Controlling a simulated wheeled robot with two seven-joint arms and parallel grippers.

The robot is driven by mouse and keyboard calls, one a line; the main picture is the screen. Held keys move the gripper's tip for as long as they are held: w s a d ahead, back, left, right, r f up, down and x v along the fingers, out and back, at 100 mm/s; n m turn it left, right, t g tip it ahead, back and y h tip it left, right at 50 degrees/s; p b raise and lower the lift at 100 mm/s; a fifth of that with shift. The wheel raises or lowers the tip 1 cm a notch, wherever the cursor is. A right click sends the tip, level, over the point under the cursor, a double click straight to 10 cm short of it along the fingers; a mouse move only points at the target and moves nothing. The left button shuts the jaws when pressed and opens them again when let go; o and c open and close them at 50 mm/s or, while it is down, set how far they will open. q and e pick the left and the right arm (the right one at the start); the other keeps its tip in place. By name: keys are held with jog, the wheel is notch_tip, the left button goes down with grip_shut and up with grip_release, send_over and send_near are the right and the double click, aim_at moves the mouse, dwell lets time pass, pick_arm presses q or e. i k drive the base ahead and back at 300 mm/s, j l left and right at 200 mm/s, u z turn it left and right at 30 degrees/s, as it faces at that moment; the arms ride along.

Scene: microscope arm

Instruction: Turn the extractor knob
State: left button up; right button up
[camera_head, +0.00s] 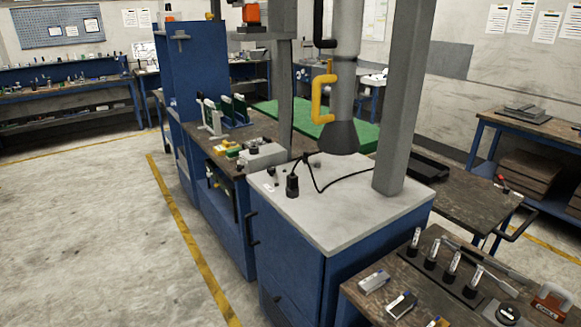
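The extractor is a grey vertical pipe (344,95) with a dark flared hood (338,138) at its lower end, above a white-topped blue cabinet (340,204). A yellow bracket-shaped handle (318,102) sticks out from the pipe's left side. A small orange piece (330,66) shows just above it, and a black handle (319,25) is higher up. I cannot tell which of these parts is the knob. Neither of my grippers is in view.
A thick grey post (403,100) stands on the cabinet right of the pipe. A black device (292,185) with a cable sits on the cabinet top. A tool bench (395,272) stands at front right. The floor at left is clear.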

aim_at(271, 171)
jog(key=i+j+z, duration=0.25)
jog(key=z, duration=0.2)
jog(key=i+j+z, duration=0.3)
jog(key=z, duration=0.2)
